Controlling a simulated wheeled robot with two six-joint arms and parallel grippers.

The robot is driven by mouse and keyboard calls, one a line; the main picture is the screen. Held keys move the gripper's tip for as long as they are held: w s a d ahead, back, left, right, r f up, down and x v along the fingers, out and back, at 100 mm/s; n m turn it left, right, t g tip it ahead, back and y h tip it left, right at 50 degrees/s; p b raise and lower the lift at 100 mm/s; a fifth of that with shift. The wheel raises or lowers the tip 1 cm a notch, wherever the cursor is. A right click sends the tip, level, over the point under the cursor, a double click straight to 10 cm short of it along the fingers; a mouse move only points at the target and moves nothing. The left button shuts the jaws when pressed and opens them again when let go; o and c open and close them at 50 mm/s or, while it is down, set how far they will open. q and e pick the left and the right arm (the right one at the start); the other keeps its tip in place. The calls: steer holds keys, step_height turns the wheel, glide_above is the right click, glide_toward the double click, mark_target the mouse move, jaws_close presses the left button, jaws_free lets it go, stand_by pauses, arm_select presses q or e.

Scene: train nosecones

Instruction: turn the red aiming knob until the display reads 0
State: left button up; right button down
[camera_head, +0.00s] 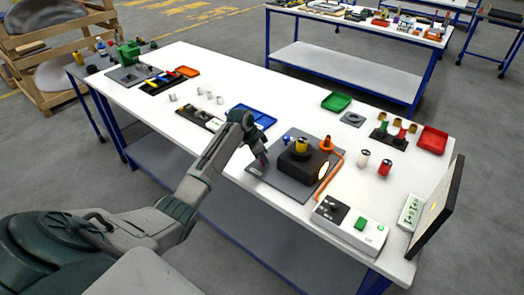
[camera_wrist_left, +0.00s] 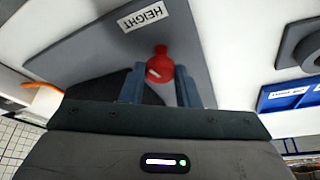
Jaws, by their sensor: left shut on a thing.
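The red knob (camera_wrist_left: 160,62) stands on the grey plate (camera_wrist_left: 85,55), beside a label reading HEIGHT (camera_wrist_left: 142,16). My left gripper (camera_wrist_left: 158,74) has its two fingers on either side of the knob and is shut on it. In the head view my left gripper (camera_head: 263,158) is low over the left part of the grey plate (camera_head: 297,193), and the knob is mostly hidden there. A black device (camera_head: 298,168) with a yellow cylinder (camera_head: 302,146) stands on the plate. A screen (camera_head: 437,207) stands at the table's right end; its reading is not legible. My right gripper is out of view.
A white control box (camera_head: 350,222) with a green button sits at the front right. An orange cable (camera_head: 340,165) runs beside the plate. A blue tray (camera_head: 258,116) lies behind the gripper. Red and white cylinders stand to the right.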

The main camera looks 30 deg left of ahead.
arm_select(q)
steer(key=n+p, duration=0.2)
steer(key=n+y+p, duration=0.1)
steer(key=shift+d+r+n+t+p, duration=0.15)
steer(key=shift+r+n+t+p, duration=0.1)
steer(key=shift+n+t+p, duration=0.15)
steer(key=shift+f+n+y+p, duration=0.15)
steer(key=shift+n+y+p, duration=0.45)
steer(key=shift+n, duration=0.4)
steer(key=o, duration=0.9)
steer(key=shift+o, duration=0.2)
steer(key=b+v, duration=0.3)
steer(key=v, duration=0.7)
steer(key=shift+s+r, duration=0.25)
steer(key=shift+r, duration=0.05)
